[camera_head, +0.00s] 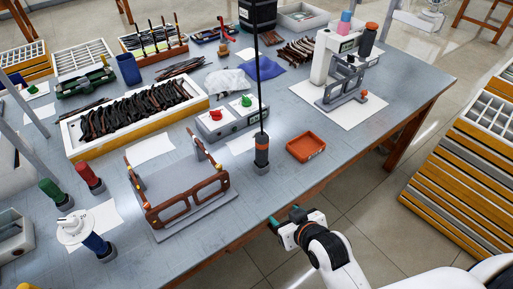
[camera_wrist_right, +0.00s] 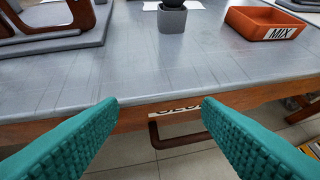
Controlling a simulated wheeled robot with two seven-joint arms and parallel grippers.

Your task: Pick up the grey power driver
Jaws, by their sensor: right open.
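The dark grey power driver (camera_head: 261,150) with an orange band stands upright in a small grey holder near the front edge of the table. A black cord or rod rises from its top. In the right wrist view the grey holder (camera_wrist_right: 173,21) shows at the top centre, with only the dark lower end of the driver above it. My right gripper (camera_head: 288,225) is in front of the table edge, lower right of the driver and apart from it. In the right wrist view its teal fingers (camera_wrist_right: 160,103) are wide apart with nothing between them. My left gripper is not in view.
An orange tray (camera_head: 306,146) marked MIX sits right of the driver. A grey board (camera_head: 222,199) with a brown eyeglass frame lies to its left. A grey box (camera_head: 228,120) with red and green knobs stands behind. Red (camera_head: 88,177) and green (camera_head: 52,191) tools stand at left.

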